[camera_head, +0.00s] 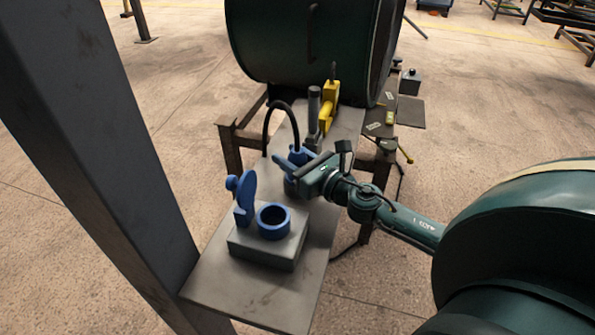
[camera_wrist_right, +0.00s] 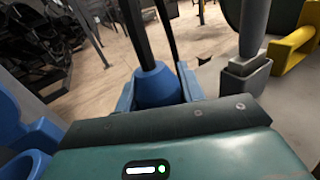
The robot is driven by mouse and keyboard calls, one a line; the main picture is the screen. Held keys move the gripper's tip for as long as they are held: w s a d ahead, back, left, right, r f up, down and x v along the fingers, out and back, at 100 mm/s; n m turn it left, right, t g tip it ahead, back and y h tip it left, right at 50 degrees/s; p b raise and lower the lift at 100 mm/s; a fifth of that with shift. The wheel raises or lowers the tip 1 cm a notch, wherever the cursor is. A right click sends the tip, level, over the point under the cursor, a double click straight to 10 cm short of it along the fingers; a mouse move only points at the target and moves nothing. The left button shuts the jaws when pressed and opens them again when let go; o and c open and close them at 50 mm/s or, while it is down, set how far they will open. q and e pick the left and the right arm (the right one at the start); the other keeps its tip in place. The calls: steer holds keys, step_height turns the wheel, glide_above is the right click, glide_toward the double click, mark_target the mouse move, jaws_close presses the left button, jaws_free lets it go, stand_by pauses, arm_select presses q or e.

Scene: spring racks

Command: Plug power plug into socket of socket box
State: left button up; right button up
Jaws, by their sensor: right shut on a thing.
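The socket box (camera_head: 268,250) is a grey block on the near part of the metal table. Its round blue socket (camera_head: 273,221) faces up, with the blue lid (camera_head: 246,192) standing open beside it. My right gripper (camera_head: 291,171) is shut on the blue power plug (camera_head: 298,155), behind and slightly right of the socket and apart from it. In the right wrist view the plug (camera_wrist_right: 157,86) sits between the fingers, with its black cable rising from it. The plug's lower end is hidden. Blue socket parts (camera_wrist_right: 22,125) show at the left edge there. My left gripper is not in view.
A yellow clamp-like tool (camera_head: 328,108) and a grey post (camera_head: 314,108) stand behind the plug. A large dark green drum (camera_head: 305,40) is at the back. A thick grey column (camera_head: 95,130) rises left of the table (camera_head: 262,300). The table's front corner is bare.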

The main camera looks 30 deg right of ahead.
steer(key=c, duration=0.4)
